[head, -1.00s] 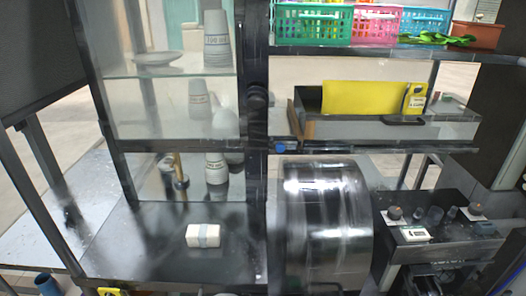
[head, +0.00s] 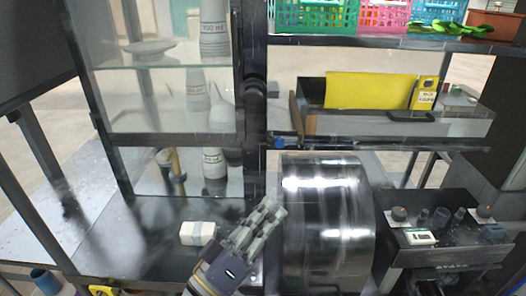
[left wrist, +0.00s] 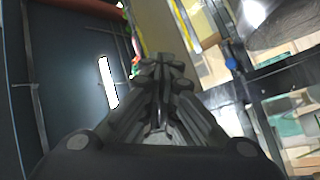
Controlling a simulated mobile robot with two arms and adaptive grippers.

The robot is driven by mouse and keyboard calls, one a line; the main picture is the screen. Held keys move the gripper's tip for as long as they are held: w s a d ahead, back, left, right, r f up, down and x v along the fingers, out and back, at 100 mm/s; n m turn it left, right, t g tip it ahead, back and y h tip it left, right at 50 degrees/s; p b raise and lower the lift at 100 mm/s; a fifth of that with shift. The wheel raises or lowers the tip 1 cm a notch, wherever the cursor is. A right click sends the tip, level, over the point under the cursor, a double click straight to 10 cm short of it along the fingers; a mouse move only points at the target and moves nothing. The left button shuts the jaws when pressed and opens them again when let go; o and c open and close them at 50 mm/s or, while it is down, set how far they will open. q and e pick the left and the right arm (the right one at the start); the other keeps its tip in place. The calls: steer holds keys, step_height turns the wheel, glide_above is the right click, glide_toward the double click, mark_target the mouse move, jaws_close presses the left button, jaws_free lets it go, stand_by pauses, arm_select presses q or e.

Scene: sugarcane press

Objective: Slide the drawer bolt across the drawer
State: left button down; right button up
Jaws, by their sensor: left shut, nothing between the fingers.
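The drawer (head: 350,126) is a grey tray under the top shelf in the head view, with a dark handle (head: 411,116) on its front. A small blue piece (head: 279,143) sits on the dark rail at the drawer's lower left; it may be the bolt, but it is too small to be sure. A blue piece also shows in the left wrist view (left wrist: 232,62), right of the fingers. My left gripper (head: 272,208) is shut and empty, below the blue piece and in front of the steel drum's left edge. Its closed fingers show in the left wrist view (left wrist: 163,66). My right gripper is out of view.
The shiny steel drum (head: 328,220) stands right of my left gripper. A dark upright post (head: 254,90) rises above it. A white block (head: 198,233) lies on the dark counter to the left. A yellow folder (head: 368,91) stands in the drawer. Baskets (head: 312,16) line the top shelf.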

arm_select(q)
steer(key=w+a+r+n+t+y, duration=0.4)
steer(key=w+a+n+t+y, duration=0.2)
steer(key=w+n+y, duration=0.45)
steer(key=w+f+n+g+y, duration=0.2)
steer(key=w+f+n+g, duration=0.1)
steer(key=f+n, duration=0.4)
steer(key=shift+g, duration=0.7)
steer(key=shift+w+y, duration=0.1)
steer(key=shift+y, duration=0.15)
